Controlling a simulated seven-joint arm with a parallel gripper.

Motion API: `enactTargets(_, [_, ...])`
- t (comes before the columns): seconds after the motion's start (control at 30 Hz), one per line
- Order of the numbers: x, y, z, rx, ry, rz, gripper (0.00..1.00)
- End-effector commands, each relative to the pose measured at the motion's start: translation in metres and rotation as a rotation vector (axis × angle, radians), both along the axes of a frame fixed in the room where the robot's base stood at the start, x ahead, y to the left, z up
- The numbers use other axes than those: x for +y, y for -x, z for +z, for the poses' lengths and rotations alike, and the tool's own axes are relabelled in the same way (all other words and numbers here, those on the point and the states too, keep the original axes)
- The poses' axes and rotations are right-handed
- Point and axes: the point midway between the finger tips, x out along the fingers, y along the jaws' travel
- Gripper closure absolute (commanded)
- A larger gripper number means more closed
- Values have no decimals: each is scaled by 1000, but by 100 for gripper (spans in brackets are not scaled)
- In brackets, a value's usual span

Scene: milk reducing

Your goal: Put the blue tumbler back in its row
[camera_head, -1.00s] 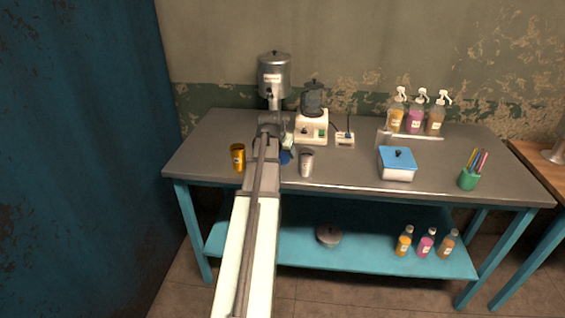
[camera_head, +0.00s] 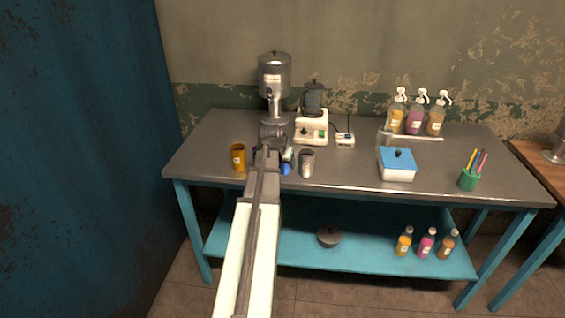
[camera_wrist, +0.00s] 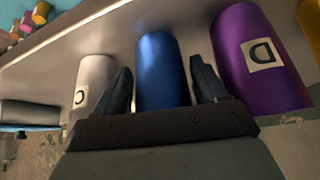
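The blue tumbler (camera_wrist: 162,70) is between the two fingers of my gripper (camera_wrist: 162,75) in the wrist view. The fingers sit close along both its sides, and it moves with them. In the head view only part of the blue tumbler (camera_head: 285,169) shows beside my gripper (camera_head: 272,150). A silver-white tumbler marked C (camera_wrist: 95,80) is on one side of it, and a purple tumbler marked D (camera_wrist: 250,50) on the other. The silver tumbler (camera_head: 307,164) and orange tumbler (camera_head: 238,158) show in the head view; my arm hides the purple one. I cannot tell whether the blue base touches the table.
The grey table (camera_head: 345,180) has free room right of the silver tumbler. A mixer (camera_head: 274,80) and a white appliance (camera_head: 312,128) stand behind. A blue-lidded box (camera_head: 397,164), pump bottles (camera_head: 415,118) and a green pen cup (camera_head: 468,180) are to the right.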

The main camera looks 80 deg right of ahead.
Motion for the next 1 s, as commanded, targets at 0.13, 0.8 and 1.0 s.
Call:
enactTargets(0.13, [0, 0, 0, 0, 0, 0, 26])
enactTargets(0.8, [35, -7, 57, 0, 2, 1, 26])
enactTargets(1.0, [50, -10, 82, 0, 2, 1, 26])
